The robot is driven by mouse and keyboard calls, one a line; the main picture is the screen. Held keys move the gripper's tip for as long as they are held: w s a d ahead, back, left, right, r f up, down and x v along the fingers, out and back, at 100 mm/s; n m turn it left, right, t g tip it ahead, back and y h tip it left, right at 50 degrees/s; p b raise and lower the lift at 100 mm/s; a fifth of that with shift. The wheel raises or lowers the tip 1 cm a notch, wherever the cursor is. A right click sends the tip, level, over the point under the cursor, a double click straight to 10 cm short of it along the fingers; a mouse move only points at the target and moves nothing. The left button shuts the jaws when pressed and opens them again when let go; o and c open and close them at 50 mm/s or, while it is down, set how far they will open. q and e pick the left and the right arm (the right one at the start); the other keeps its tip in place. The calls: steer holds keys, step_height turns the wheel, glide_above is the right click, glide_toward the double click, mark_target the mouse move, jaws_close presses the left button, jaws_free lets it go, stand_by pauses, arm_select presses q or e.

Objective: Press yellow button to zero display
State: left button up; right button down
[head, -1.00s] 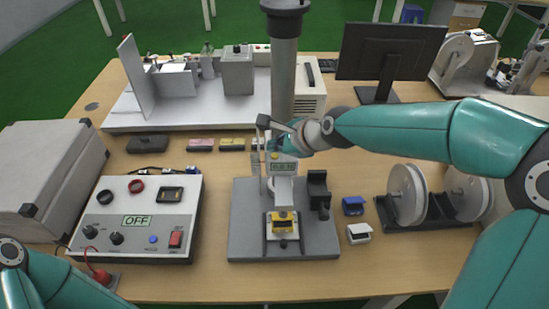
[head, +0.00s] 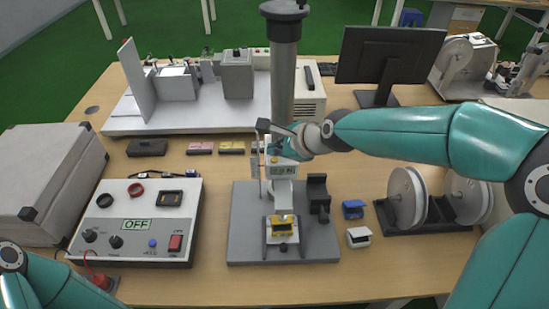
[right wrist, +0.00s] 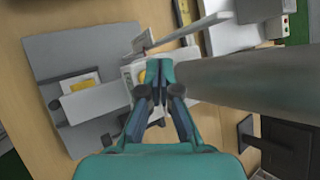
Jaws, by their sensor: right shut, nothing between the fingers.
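The small display (head: 283,170) sits on the head of a grey test stand in the middle of the table. Its digits are too small to read surely. The yellow button (right wrist: 141,76) shows in the right wrist view on the white face of the same unit, just left of my fingertips. My right gripper (right wrist: 158,72) is shut and empty, its tips over the unit close beside the button. I cannot tell if they touch it. In the head view my right gripper (head: 274,147) hides part of the unit's top. My left gripper is out of view.
A thick grey column (head: 284,75) rises right behind the stand. A control box (head: 130,245) reading OFF is at left, near my left arm. Two reels (head: 408,198) stand at right, with a blue block (head: 353,209) and a white block (head: 359,237) nearer the stand.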

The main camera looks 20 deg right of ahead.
mark_target(276, 160)
steer(key=shift+f, duration=0.1)
steer(key=shift+f, duration=0.3)
steer(key=shift+f+b, duration=0.35)
stand_by(0.8)
steer(key=shift+r, duration=0.1)
steer(key=shift+r+p, duration=0.7)
steer(key=shift+p, duration=0.2)
step_height(276, 160, up, 5)
steer(key=p, duration=0.5)
steer(key=shift+p, duration=0.3)
